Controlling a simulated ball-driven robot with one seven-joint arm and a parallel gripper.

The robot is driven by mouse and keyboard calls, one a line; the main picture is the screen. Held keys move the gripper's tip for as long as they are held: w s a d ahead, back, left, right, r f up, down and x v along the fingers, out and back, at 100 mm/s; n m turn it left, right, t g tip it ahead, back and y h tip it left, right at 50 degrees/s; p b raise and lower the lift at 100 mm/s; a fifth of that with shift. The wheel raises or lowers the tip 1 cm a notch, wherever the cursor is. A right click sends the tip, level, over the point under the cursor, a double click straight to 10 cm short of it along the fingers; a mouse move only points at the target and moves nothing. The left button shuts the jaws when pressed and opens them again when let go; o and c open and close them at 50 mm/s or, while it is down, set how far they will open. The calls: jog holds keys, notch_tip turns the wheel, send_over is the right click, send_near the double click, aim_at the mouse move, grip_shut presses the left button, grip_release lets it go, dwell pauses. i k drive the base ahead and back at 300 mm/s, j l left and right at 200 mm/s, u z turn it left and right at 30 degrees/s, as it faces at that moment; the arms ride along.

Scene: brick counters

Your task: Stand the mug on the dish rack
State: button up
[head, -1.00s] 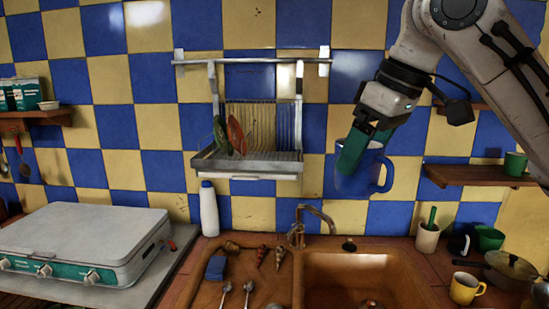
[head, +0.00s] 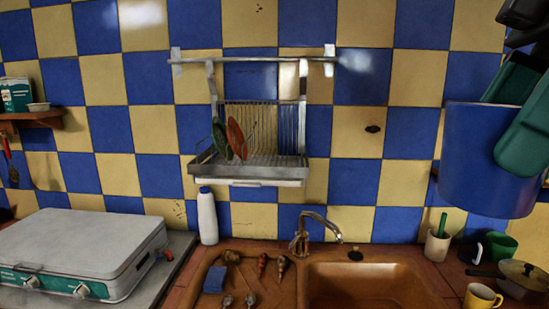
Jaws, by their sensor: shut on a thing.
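The blue mug (head: 470,165) is held upright in the air at the right, large and close to the camera. My gripper (head: 515,115) is shut on it, with green fingers at its rim and right side. The mug's handle does not show now. The dish rack (head: 250,172) hangs from a metal rail on the tiled wall, left of the mug and farther back. A green plate and a red plate stand at its left side. The right part of its tray looks clear.
Below the rack are a white bottle (head: 207,216), a faucet (head: 318,226) and a brown sink (head: 370,284). A stove (head: 80,255) stands at left. A yellow mug (head: 482,297), a pan (head: 522,277) and cups sit at lower right. The air between mug and rack is clear.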

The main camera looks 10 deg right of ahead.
aim_at(269, 157)
jog(key=i, duration=1.8)
